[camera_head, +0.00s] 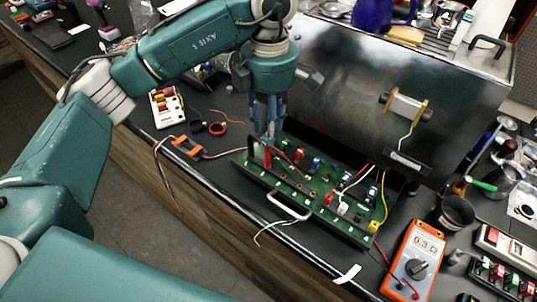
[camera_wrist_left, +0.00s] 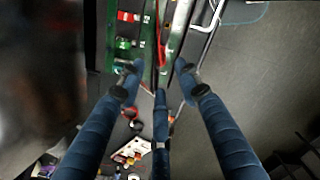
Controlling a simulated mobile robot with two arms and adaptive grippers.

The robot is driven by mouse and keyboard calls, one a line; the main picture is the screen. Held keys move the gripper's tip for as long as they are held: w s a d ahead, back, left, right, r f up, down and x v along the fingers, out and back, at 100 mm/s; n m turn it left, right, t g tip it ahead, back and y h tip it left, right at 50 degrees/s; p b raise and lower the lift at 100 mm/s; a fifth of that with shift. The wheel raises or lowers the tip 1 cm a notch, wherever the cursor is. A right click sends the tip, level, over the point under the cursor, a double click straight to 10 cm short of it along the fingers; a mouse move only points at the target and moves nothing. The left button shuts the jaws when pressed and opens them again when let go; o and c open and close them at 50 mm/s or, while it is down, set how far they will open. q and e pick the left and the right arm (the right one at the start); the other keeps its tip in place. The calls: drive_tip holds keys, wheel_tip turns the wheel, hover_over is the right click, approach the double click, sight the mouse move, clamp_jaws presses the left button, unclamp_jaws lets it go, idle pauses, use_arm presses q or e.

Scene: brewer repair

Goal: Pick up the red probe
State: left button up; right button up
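The red probe (camera_head: 267,157) stands at the left end of the green circuit board (camera_head: 318,190), just under my left gripper (camera_head: 267,138). In the left wrist view, a thin red length, apparently the probe (camera_wrist_left: 164,48), lies beyond the gap between the blue fingers (camera_wrist_left: 156,68). The fingertips are spread apart and I see nothing clamped between them. The gripper points down, close above the probe; whether a finger touches it I cannot tell. My right gripper is not in view.
An orange multimeter (camera_head: 414,262) lies at the right front. The steel brewer housing (camera_head: 350,85) stands behind the board. An orange tool (camera_head: 187,147) and red tape (camera_head: 218,128) lie to the left, near the counter's front edge. Loose wires cross the board.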

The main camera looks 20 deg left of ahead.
sight(267, 147)
use_arm(q)
wheel_tip(267, 147, down, 3)
drive_tip(key=shift+p, duration=0.35)
wheel_tip(267, 147, down, 4)
drive_tip(key=p, duration=0.3)
drive_tip(key=shift+s+a, duration=0.1)
drive_tip(key=shift+a, duration=0.05)
drive_tip(key=shift+f, duration=0.6)
clamp_jaws()
